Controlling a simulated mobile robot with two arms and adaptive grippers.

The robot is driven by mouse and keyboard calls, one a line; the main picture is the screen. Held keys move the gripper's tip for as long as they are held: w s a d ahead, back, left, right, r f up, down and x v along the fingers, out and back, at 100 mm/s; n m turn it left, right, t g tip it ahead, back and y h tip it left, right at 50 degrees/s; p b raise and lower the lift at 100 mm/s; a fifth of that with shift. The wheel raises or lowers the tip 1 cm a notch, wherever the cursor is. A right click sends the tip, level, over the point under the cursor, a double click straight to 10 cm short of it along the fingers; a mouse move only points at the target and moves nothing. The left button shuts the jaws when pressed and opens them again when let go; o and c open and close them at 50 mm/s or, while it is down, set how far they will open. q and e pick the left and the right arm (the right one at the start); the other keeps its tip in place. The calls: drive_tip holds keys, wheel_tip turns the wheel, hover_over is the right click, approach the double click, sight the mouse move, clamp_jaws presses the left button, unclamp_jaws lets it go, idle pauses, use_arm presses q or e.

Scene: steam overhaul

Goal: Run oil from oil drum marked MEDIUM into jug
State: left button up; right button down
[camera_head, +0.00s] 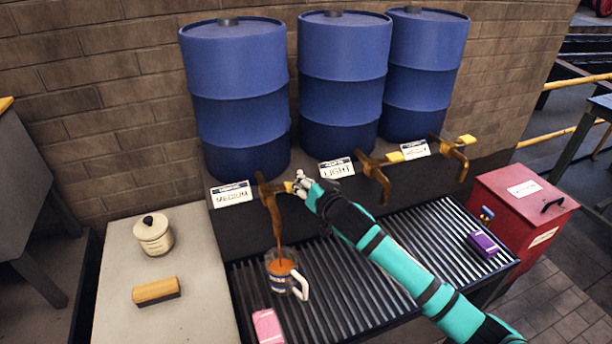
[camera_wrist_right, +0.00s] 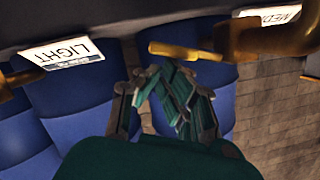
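The blue oil drum (camera_head: 238,100) at the left stands above the MEDIUM label (camera_head: 231,194). Its brown tap (camera_head: 270,205) has a yellow lever, and an orange-brown stream runs from it. The clear jug (camera_head: 279,286) with a white handle stands upright on the grate under the tap, with orange-brown oil inside. My right gripper (camera_head: 301,186) is at the tap's lever, which shows just beyond the fingers in the wrist view (camera_wrist_right: 185,52). I cannot tell whether the fingers are closed or touch the lever. My left gripper is not in view.
Two more blue drums stand to the right, with a LIGHT label (camera_head: 336,168) under the middle one. On the slatted grate (camera_head: 350,270) lie a pink block (camera_head: 267,326) and a purple block (camera_head: 483,244). A lidded pot (camera_head: 153,236) and a brush (camera_head: 156,291) sit on the left bench.

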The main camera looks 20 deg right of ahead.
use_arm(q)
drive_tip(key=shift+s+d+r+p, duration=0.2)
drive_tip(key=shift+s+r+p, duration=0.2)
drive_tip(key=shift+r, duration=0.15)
use_arm(e)
drive_tip(key=s+d+r, duration=0.2)
drive_tip(key=s+r, duration=0.4)
drive_tip(key=s, duration=0.3)
drive_tip(key=shift+s+d, duration=0.25)
drive_tip(key=shift+s, duration=0.1)
